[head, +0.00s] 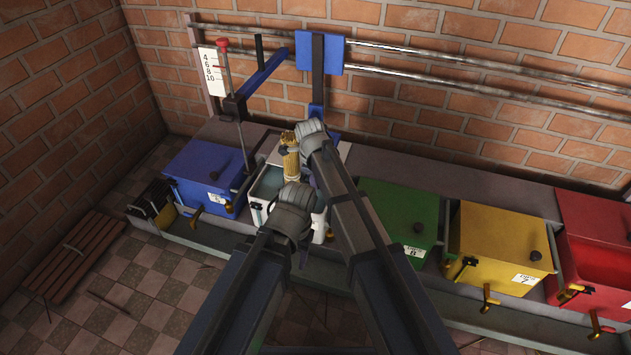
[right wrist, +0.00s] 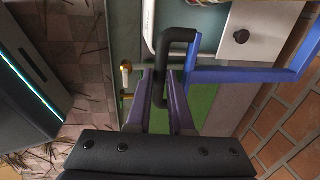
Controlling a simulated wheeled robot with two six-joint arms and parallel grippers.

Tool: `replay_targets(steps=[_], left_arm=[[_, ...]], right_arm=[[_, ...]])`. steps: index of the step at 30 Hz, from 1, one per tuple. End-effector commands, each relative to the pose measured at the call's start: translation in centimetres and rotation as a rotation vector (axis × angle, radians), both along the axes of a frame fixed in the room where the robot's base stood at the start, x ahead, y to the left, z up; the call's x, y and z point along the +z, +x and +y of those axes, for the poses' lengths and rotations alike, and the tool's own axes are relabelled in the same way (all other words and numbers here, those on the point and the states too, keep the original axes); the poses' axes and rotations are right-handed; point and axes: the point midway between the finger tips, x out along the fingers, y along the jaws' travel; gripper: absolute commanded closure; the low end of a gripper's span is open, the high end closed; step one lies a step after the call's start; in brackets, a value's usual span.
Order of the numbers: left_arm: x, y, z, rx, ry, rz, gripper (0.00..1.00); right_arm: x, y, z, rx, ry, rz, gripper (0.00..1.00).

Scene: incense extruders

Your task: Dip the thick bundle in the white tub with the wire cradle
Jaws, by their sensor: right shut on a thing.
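The white tub (head: 319,222) stands open, with grey-green liquid (head: 268,184) showing inside. The thick tan bundle (head: 291,160) stands roughly upright over the tub, between my two wrists; its lower end is hidden by my left gripper (head: 290,205). That gripper's fingers are hidden, so I cannot tell whether they touch the bundle. My right gripper (head: 314,135) is beside the bundle's upper end. In the right wrist view its purple fingers (right wrist: 167,85) are shut on a black bent handle (right wrist: 178,42). I cannot make out the wire cradle clearly.
A blue tub (head: 205,172) is left of the white one. Green (head: 400,215), yellow (head: 503,240) and red (head: 595,215) tubs are to the right. A blue-and-black lever frame (head: 262,75) rises behind, near a numbered scale (head: 212,72). A wooden rack (head: 75,258) is at left.

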Motion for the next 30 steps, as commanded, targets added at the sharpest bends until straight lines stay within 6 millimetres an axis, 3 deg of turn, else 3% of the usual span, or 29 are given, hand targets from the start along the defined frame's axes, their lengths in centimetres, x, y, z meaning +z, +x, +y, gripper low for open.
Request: replay_targets(steps=[10, 22, 23, 30], left_arm=[[-3.4, 0.0, 0.0, 0.007, 0.000, -0.001, 0.43], [-3.6, 0.0, 0.0, 0.009, 0.000, -0.001, 0.43], [-3.6, 0.0, 0.0, 0.009, 0.000, -0.001, 0.43], [-3.6, 0.0, 0.0, 0.009, 0.000, -0.001, 0.43]], right_arm=[[-3.4, 0.0, 0.0, 0.000, 0.000, 0.001, 1.00], [-3.6, -0.1, 0.0, 0.000, 0.001, 0.003, 1.00], [-3.6, -0.1, 0.0, 0.000, 0.001, 0.003, 0.78], [-3.6, -0.1, 0.0, 0.000, 0.001, 0.002, 0.51]])
